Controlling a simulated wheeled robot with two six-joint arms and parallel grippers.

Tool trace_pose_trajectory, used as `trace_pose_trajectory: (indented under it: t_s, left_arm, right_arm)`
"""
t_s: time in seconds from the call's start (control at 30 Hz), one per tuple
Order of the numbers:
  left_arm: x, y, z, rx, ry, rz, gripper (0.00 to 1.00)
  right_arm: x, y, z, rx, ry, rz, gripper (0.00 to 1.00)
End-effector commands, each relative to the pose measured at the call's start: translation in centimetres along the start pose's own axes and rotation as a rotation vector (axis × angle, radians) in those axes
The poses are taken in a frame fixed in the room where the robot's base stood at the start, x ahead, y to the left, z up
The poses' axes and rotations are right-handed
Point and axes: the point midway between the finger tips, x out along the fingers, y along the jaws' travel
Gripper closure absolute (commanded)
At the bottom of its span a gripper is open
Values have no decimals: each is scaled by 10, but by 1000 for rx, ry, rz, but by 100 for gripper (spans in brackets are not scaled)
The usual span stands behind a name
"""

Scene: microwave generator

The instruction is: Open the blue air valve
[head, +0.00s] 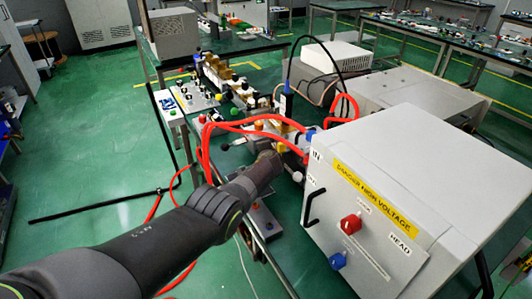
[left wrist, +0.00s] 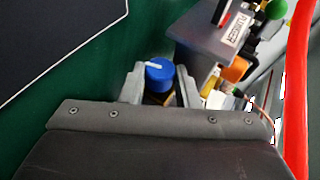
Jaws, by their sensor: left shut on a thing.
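The blue air valve knob (left wrist: 159,72), round with a white pointer line on top, shows in the left wrist view. My left gripper (left wrist: 160,88) is shut on it, with one finger on each side. In the head view my left arm reaches in from the lower left, and its gripper (head: 274,158) is among the parts beside the white cabinet. The valve is hidden there by the gripper and arm, and the fingertips are hard to make out. My right gripper is not in view.
The white high-voltage cabinet (head: 440,160) with a red knob (head: 350,223) and another blue knob (head: 337,261) stands right of my arm. Red hoses (head: 206,150) loop close around the wrist. A grey labelled block (left wrist: 212,38) is close beyond the fingers.

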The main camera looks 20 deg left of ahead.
Motion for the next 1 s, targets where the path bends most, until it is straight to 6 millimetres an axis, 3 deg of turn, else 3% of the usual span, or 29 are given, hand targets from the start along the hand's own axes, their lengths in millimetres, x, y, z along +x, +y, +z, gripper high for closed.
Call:
trace_pose_trajectory:
  t_s: [0.2, 0.23, 0.37, 0.73, 1.0]
  left_arm:
    - [0, 1, 0, 0, 0, 0, 95]
    - [0, 1, 0, 0, 0, 0, 68]
    - [0, 1, 0, 0, 0, 0, 51]
    - [1, 1, 0, 7, 0, -15, 50]
    - [3, 8, 1, 50, 1, -119, 50]
  right_arm:
    - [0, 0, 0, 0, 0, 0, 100]
    - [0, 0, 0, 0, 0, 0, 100]
    - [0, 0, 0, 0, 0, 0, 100]
    - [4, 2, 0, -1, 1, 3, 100]
    - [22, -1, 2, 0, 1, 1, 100]
